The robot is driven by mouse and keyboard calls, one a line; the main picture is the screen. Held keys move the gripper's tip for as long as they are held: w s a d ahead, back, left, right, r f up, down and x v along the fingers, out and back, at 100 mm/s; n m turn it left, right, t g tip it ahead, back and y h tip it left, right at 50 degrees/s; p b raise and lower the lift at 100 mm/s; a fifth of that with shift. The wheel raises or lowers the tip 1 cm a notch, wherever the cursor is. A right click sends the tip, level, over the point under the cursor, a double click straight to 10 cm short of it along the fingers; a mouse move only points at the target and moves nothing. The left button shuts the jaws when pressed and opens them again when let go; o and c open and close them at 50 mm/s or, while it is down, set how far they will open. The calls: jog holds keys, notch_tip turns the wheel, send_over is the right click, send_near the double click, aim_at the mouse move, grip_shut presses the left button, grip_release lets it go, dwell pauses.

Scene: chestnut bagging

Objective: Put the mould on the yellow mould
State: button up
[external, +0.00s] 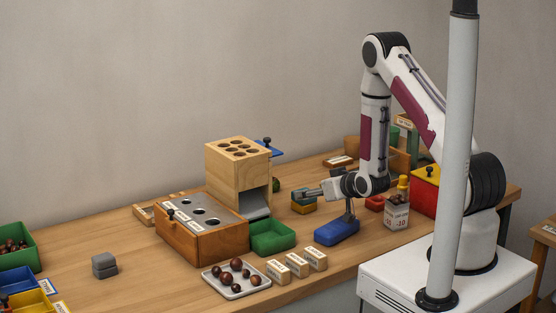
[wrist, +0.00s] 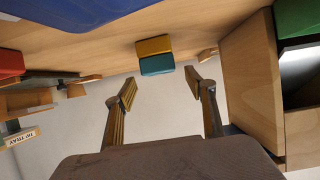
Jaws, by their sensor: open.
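A yellow mould (wrist: 154,45) and a teal mould (wrist: 157,66) are together on the table, touching in the wrist view, which is turned over with the table at its top. The teal one appears to rest on the yellow one. My gripper points left, level, close to the moulds. In the wrist view its fingers (wrist: 163,88) are apart with nothing between them, and both moulds lie beyond the fingertips.
A wooden dispenser box (external: 225,170) stands left of my gripper, with a green tray (external: 273,250) in front of it. A blue block-like base (external: 337,232) is nearby in front.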

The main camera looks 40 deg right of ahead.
jog(key=v, duration=0.9)
dwell(0.7)
jog(key=s+a+r+g, duration=0.1)
jog(key=s+r+g, duration=0.15)
jog(key=r, duration=0.65)
jog(key=s+a+r+g, duration=0.1)
jog(key=s+r, duration=0.3)
jog(key=r, duration=0.5)
jog(key=s+a+r+g, duration=0.1)
jog(key=s+r, duration=0.2)
jog(key=s, duration=0.5)
jog(key=s+a+r+g, duration=0.1)
jog(key=s+a+r, duration=0.1)
jog(key=s, duration=0.6)
jog(key=s+a+r+g, duration=0.1)
jog(key=s+r, duration=0.3)
jog(key=s, duration=0.4)
jog(key=shift+s+a+r+g, duration=0.25)
jog(key=shift+a+r+g, duration=0.1)
jog(key=shift+a+r, duration=0.05)
jog(key=shift+o, duration=0.5)
